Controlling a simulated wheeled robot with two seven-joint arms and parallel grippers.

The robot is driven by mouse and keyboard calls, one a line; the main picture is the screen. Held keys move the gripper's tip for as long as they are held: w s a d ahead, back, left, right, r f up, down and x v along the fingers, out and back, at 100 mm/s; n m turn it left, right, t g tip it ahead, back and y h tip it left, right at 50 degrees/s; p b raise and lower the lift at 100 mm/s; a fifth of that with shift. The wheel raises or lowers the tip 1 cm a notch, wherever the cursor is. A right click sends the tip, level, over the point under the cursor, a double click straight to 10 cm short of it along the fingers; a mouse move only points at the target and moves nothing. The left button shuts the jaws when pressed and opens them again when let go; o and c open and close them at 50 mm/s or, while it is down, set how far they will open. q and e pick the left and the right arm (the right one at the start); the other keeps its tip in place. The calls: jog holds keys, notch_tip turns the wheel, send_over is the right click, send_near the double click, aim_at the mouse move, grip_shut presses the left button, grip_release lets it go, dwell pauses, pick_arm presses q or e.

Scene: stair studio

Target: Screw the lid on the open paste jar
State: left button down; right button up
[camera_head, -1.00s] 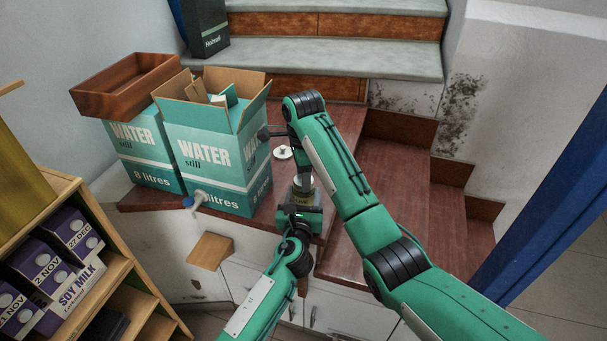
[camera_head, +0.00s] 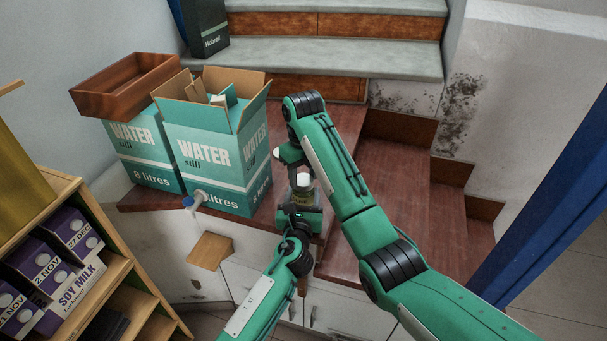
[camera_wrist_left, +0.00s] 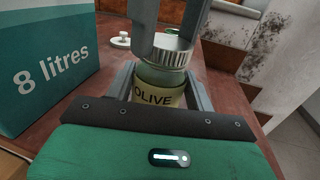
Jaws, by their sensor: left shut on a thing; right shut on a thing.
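The paste jar (camera_wrist_left: 158,80), glass with a cream label reading OLIVE, stands upright between the fingers of my left gripper (camera_wrist_left: 160,98). In the head view the jar (camera_head: 302,196) is small and partly hidden by my arms. A silver ridged lid (camera_wrist_left: 169,52) sits at the jar's mouth, looking slightly tilted. Whether its thread is engaged cannot be told. My right gripper (camera_wrist_left: 168,42) comes from above, its two grey fingers shut on the lid. In the head view my left gripper (camera_head: 300,207) holds the jar at the cabinet's front edge.
Water boxes (camera_head: 212,155) stand to the left, the nearer one open-topped with a tap (camera_head: 190,202). A small white round object (camera_wrist_left: 121,39) lies on the wooden top behind the jar. A shelf with soy milk cartons (camera_head: 65,262) is front left. Stairs (camera_head: 405,190) lie right.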

jog(key=shift+r, duration=0.1)
jog(key=o, duration=0.9)
jog(key=shift+c, duration=0.3)
